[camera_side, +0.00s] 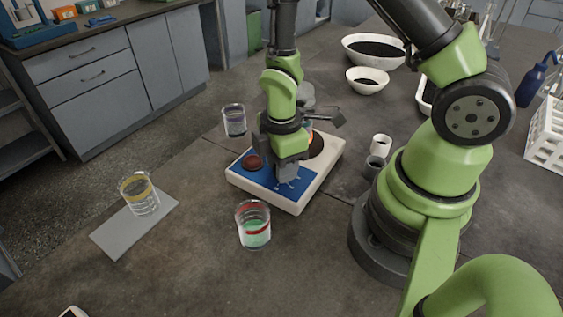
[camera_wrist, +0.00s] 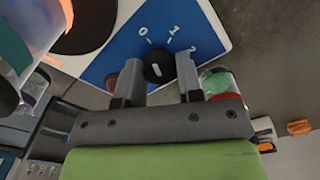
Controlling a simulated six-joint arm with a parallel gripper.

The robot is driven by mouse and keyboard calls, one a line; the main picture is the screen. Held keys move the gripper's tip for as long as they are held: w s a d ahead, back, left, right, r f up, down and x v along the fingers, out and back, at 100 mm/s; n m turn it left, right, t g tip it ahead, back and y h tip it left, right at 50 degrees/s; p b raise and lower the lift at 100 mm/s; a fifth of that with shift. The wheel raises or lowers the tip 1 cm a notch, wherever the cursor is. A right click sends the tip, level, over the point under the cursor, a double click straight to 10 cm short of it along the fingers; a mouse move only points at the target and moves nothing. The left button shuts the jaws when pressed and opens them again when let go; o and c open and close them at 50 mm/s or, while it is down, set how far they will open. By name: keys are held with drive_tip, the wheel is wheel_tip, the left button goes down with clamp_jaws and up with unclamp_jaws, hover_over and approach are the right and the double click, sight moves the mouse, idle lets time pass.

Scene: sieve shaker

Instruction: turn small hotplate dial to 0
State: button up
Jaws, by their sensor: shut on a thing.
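The small hotplate (camera_side: 318,183) has a white body, a blue front panel (camera_side: 247,182) and a round dark heating plate (camera_side: 317,146). In the wrist view, its small black dial (camera_wrist: 159,68) with a short white mark sits on the blue panel, near the printed 0, 1 and 2. I cannot tell exactly which number the mark faces. My gripper (camera_wrist: 158,78) points down at the panel with one finger on each side of the dial, closed on it. In the side view my gripper (camera_side: 289,172) hides the dial. A red-brown knob (camera_side: 253,162) is left of my gripper.
A beaker (camera_side: 254,232) with a red band and green liquid stands close in front of the hotplate. Another beaker (camera_side: 234,121) is behind it. A yellow-banded beaker (camera_side: 139,194) stands on a grey pad (camera_side: 115,236) at left. Small cups (camera_side: 381,145) are to the right.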

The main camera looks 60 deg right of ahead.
drive_tip(key=shift+n, duration=0.8)
drive_tip(key=o, duration=0.9)
drive_tip(key=shift+r, duration=0.1)
wheel_tip(320, 180, up, 10)
drive_tip(key=shift+f, duration=0.1)
drive_tip(key=s+r+m+t, duration=0.2)
drive_tip(key=s+r+m, duration=0.1)
drive_tip(key=r+m, duration=0.2)
drive_tip(key=s+a+r+m+t+y, duration=0.1)
drive_tip(key=s+r+m+t, duration=0.1)
drive_tip(key=r+m, duration=0.4)
drive_tip(key=s+r+m+t+y, duration=0.1)
drive_tip(key=s+r+m+t, duration=0.2)
drive_tip(key=s+r+m, duration=0.1)
drive_tip(key=shift+a+r+m, duration=0.4)
drive_tip(key=shift+r+m, duration=0.25)
drive_tip(key=shift+m, duration=0.55)
